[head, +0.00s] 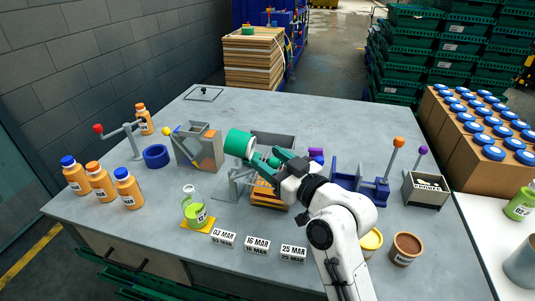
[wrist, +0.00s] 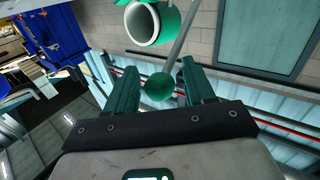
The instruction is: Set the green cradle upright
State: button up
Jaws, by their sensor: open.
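The green cradle (head: 240,143), a hollow cup shape with a pale inside, is tipped over to the left above a grey stand (head: 233,183). In the wrist view the cradle (wrist: 153,22) shows its round open end, beside a grey rod. A green ball knob (wrist: 160,87) is between the fingers of my gripper (wrist: 159,70), with visible gaps on both sides. My gripper (head: 268,158) is open, just right of the cradle in the head view. My fingers and arm partly hide the stand and the cradle's joint.
Behind my gripper is a grey bin (head: 272,141); a blue fixture (head: 362,187) with an orange-knobbed lever stands right. A grey fixture (head: 196,150) stands left.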

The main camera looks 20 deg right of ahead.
jog(key=shift+w+a, duration=0.25)
jog(key=shift+w, duration=0.4)
jog(key=shift+c, duration=0.3)
grip_shut()
jog(key=shift+d, duration=0.1)
